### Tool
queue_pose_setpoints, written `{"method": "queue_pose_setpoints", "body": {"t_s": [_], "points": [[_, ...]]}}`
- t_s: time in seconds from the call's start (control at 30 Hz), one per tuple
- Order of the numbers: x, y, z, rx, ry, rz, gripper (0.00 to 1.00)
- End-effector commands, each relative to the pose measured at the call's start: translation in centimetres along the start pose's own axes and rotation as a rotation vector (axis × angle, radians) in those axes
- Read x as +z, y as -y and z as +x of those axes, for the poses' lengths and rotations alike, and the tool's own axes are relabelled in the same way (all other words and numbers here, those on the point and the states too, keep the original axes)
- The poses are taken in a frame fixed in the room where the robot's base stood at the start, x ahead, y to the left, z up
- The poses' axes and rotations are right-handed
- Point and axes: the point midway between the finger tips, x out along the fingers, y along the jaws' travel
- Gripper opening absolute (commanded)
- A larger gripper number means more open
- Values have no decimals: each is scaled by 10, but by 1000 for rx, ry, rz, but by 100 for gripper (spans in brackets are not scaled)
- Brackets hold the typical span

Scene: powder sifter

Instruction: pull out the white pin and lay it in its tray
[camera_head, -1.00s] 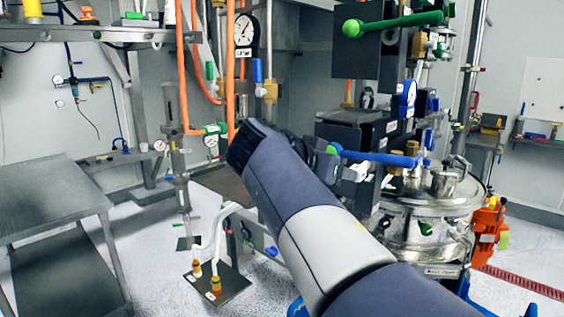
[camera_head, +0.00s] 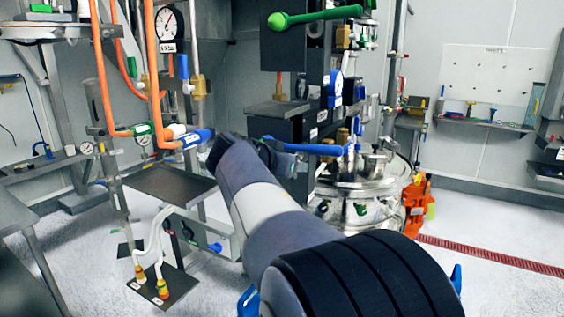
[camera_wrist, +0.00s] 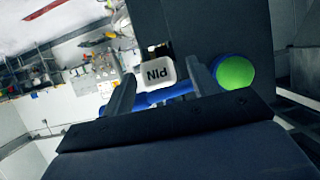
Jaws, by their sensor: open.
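The white pin (camera_wrist: 157,73), a pale rounded block marked PIN, shows upside down in the wrist view. It lies between the two fingers of my gripper (camera_wrist: 160,82), near their tips. The gripper is open, and I cannot tell whether either finger touches the pin. In the head view my gripper (camera_head: 275,157) is a dark shape beside the blue handle (camera_head: 312,148), and the pin is hidden there. I cannot make out the pin's tray in either view.
The blue bar (camera_wrist: 150,98) passes close behind the fingers in the wrist view, with a green ball end (camera_wrist: 236,73) at right. A dark block (camera_wrist: 215,25) stands beyond. In the head view, a steel vessel (camera_head: 362,190) stands right of my arm.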

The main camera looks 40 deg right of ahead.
Motion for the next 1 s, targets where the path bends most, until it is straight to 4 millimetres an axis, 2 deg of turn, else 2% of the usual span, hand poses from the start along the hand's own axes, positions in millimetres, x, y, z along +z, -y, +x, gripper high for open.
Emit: {"method": "queue_pose_setpoints", "body": {"t_s": [0.2,0.8,1.0], "points": [[0,0,0,0,0,0,56],[0,0,0,0,0,0,6],[0,0,-1,0,-1,0,6]]}}
